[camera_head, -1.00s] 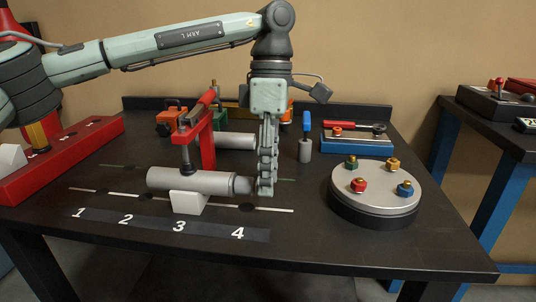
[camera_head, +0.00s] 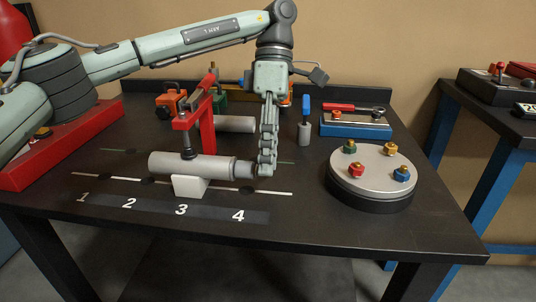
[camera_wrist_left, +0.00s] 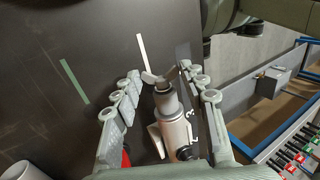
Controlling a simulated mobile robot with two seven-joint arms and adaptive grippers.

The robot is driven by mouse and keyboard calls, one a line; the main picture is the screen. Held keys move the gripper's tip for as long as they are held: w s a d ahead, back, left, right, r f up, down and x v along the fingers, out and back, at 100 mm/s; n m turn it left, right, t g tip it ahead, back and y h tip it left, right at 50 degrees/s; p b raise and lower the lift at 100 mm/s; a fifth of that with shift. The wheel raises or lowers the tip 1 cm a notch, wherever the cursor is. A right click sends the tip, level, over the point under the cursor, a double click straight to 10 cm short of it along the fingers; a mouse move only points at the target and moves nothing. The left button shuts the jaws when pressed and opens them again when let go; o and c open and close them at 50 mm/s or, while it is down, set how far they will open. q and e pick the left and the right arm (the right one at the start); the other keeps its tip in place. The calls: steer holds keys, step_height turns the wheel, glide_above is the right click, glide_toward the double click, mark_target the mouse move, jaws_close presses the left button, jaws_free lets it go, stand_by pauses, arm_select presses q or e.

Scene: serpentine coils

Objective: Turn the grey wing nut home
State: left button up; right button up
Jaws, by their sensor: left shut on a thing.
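A grey cylinder (camera_head: 205,167) lies level on a white block, with a narrower collar (camera_head: 244,171) at its right end. In the left wrist view the grey wing nut (camera_wrist_left: 161,79) shows at the tip of that collar, with two small wings spread. My left gripper (camera_head: 266,168) hangs at this end, and its fingers hide the nut in the head view. My right gripper is not in view.
A red clamp (camera_head: 207,125) presses on the cylinder from above. The white block (camera_head: 187,187) stands under it. A round plate (camera_head: 345,177) with several coloured knobs is to the right. A blue-handled tool (camera_head: 305,110) stands behind.

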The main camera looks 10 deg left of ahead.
arm_select(q)
steer(key=o, duration=1.2)
steer(key=shift+d, duration=0.1)
steer(key=shift+c, duration=0.2)
steer(key=v, duration=1.2)
